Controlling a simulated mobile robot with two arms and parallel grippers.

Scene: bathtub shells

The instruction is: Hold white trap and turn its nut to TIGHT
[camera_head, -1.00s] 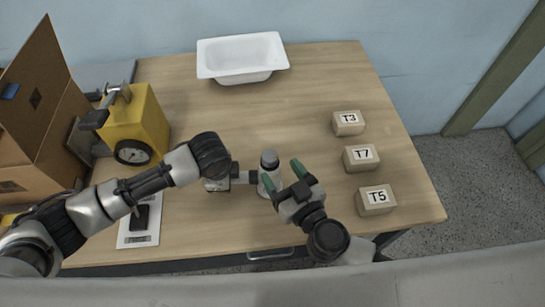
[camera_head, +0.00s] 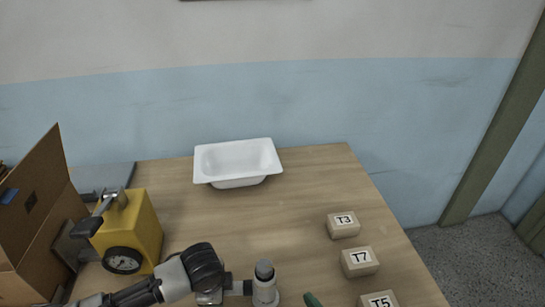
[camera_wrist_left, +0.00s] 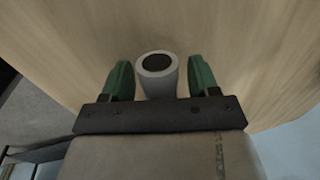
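The white trap (camera_head: 264,290) stands upright on the table at the bottom edge of the head view, with a dark grey top. My left gripper (camera_head: 240,287) reaches it from the left. In the left wrist view, the green fingers of my left gripper (camera_wrist_left: 160,75) are spread on either side of the trap (camera_wrist_left: 158,82), with narrow gaps showing. The trap's round top has a dark centre. No TIGHT mark is readable. Of my right gripper (camera_head: 312,299), only one green fingertip shows, right of the trap; the rest is below the frame.
Blocks marked T3 (camera_head: 343,226), T7 (camera_head: 359,262) and T5 (camera_head: 380,300) line the right side. A white tub (camera_head: 237,162) sits at the back. A yellow device with a dial (camera_head: 132,240) and an open cardboard box (camera_head: 35,225) stand left. The middle table is clear.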

